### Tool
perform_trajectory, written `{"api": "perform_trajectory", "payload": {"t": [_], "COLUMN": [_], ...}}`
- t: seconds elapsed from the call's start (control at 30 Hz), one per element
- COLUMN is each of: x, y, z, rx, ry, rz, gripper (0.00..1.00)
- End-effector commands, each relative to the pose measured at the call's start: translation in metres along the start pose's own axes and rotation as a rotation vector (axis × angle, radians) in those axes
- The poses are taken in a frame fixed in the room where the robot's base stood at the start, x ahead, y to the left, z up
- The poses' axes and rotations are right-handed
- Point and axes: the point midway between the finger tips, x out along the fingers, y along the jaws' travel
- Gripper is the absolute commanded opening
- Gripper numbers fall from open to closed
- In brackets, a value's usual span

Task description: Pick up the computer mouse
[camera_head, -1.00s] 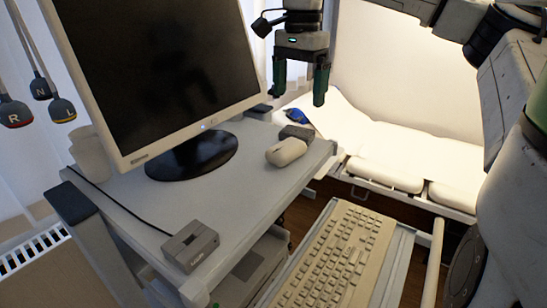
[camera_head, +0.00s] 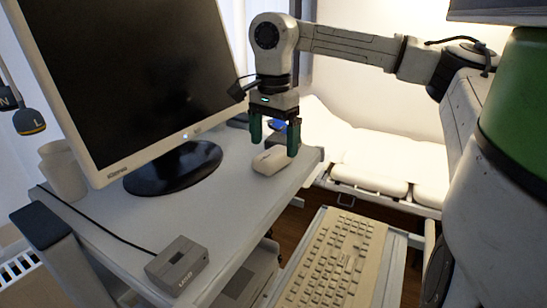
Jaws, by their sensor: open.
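The computer mouse (camera_head: 269,160) is a small beige rounded shape lying on the grey cart top, to the right of the monitor's base. My gripper (camera_head: 274,146) points down just above and around the mouse, with its two green fingers apart. The left finger ends above the mouse's far left side and the right finger hangs by its right end. The picture does not show whether the fingers touch the mouse. The gripper is open and empty.
A monitor (camera_head: 130,85) on a black round base (camera_head: 172,171) stands left of the mouse. A small grey box (camera_head: 177,266) lies at the front. A beige keyboard (camera_head: 333,260) rests on a lower tray. A white couch (camera_head: 370,165) stands behind.

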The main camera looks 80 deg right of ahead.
Motion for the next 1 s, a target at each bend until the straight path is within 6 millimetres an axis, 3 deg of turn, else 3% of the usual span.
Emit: {"api": "perform_trajectory", "payload": {"t": [0.23, 0.53, 1.0], "x": [0.032, 0.038, 0.038], "y": [0.001, 0.001, 0.001], "z": [0.002, 0.002, 0.002], "rx": [0.001, 0.001, 0.000], "ry": [-0.002, 0.000, 0.000], "rz": [0.001, -0.001, -0.001], "gripper": [0.94, 0.94, 0.50]}}
